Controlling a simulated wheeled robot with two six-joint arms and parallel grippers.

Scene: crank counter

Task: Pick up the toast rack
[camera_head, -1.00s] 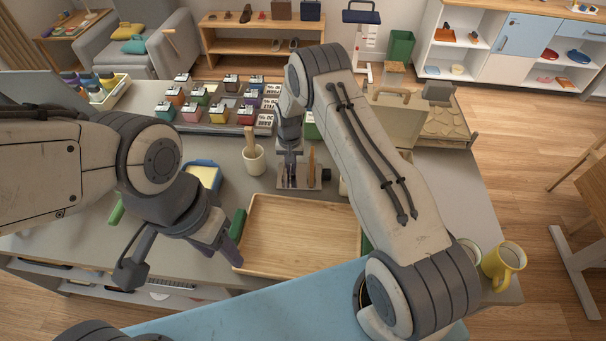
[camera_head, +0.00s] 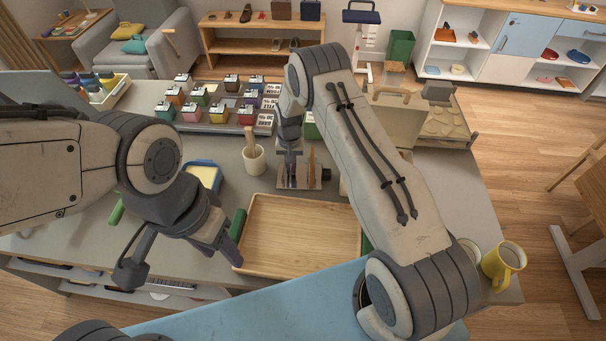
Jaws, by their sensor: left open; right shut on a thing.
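The toast rack (camera_head: 303,184) is a small shiny metal stand on the grey counter, just behind the wooden tray. A brown upright slice shows in its right part. My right gripper (camera_head: 290,168) points down at the rack's left part and is shut on it. The rack looks level and at counter height; I cannot tell whether it is clear of the surface. My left gripper (camera_head: 181,254) is open and empty, left of the wooden tray, with its fingers spread wide.
The wooden tray (camera_head: 300,235) with green handles lies in front of the rack. A cream cup (camera_head: 254,161) with a wooden utensil and a blue-rimmed butter dish (camera_head: 205,172) stand left. Several coloured jars fill the back. A yellow mug (camera_head: 502,262) stands at the right front.

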